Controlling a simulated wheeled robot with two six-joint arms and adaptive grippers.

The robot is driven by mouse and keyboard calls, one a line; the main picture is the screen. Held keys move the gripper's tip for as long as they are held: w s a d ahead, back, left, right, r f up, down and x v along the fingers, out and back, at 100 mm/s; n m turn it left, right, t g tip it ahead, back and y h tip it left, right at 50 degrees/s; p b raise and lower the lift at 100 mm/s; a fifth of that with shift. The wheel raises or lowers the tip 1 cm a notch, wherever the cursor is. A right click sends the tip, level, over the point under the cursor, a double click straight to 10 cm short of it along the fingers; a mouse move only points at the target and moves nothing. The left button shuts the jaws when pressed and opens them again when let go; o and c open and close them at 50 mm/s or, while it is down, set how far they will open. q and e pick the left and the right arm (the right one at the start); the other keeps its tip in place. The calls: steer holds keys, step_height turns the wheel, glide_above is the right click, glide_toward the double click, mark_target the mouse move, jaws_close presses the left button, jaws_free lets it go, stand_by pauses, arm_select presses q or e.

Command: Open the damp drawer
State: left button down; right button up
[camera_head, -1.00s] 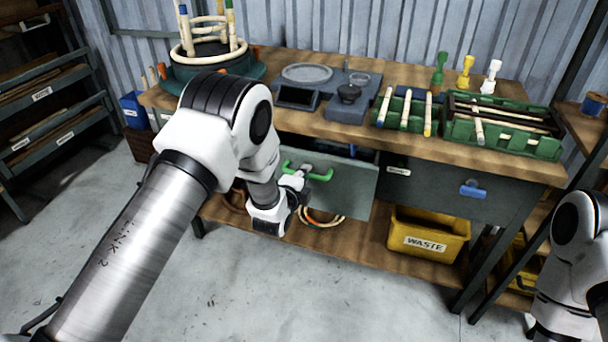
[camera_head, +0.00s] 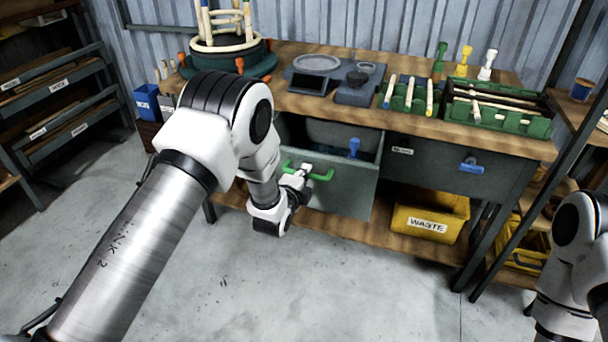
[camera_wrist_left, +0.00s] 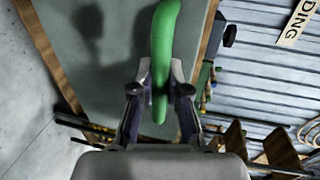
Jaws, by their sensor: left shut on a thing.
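The left drawer (camera_head: 350,197) under the workbench is grey with a green bar handle (camera_head: 323,176). It stands pulled out, its dark inside showing above the front panel. A blue object (camera_head: 354,147) shows inside at the right. My left gripper (camera_head: 304,172) is at the handle. In the left wrist view its two fingers (camera_wrist_left: 161,82) are closed around the green handle (camera_wrist_left: 164,38), with the grey drawer front behind. I cannot read a label on this drawer. Of my right arm only links show at the lower right; its gripper is out of view.
A closed drawer (camera_head: 432,168) with a blue handle (camera_head: 471,166) is to the right. A yellow waste bin (camera_head: 428,218) stands on the lower shelf. The bench top (camera_head: 300,104) carries a steaming-pot-like stand (camera_head: 228,57), a scale and green trays (camera_head: 497,121). The floor in front is clear.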

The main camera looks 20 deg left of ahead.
arm_select(q)
steer(key=c, duration=1.1)
jaws_free()
steer(key=shift+c, duration=0.2)
steer(key=v, duration=1.2)
